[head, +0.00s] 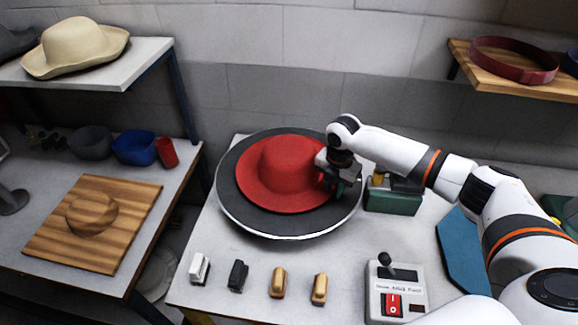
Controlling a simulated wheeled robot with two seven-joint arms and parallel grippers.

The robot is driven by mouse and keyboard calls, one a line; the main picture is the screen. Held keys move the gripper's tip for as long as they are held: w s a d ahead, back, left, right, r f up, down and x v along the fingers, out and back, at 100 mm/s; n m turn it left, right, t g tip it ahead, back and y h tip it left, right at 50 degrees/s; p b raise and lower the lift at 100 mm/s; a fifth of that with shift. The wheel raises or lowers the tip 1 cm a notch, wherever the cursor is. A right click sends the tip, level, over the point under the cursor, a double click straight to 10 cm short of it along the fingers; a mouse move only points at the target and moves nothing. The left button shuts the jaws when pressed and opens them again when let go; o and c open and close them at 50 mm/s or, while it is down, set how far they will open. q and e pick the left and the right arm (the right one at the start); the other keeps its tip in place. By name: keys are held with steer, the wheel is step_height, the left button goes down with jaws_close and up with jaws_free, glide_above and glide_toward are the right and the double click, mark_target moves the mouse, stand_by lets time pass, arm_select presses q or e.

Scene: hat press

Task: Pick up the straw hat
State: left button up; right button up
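A cream, wide-brimmed straw hat (75,45) sits on the white shelf (140,52) at the upper left of the head view. A red hat (285,172) lies on a round dark grey disc (262,222) on the middle table. My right gripper (341,188) points down at the right side of the red hat's brim, far from the straw hat. Its fingertips are small and dark, and I cannot tell whether they are apart or closed on the brim. My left gripper is not in view.
A wooden board with a round block (140,212) lies on the left table. A red cylinder (167,152) and a blue bowl (135,148) stand behind it. Several brushes (278,282) and a switch box (395,290) line the middle table's front. A green box (392,202) stands beside the disc.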

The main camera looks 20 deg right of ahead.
jaws_close()
steer(key=shift+r+b, duration=0.3)
steer(key=shift+r, duration=0.25)
step_height(320, 180, up, 9)
steer(key=b, duration=0.2)
steer(key=shift+c, duration=1.5)
jaws_free()
jaws_close()
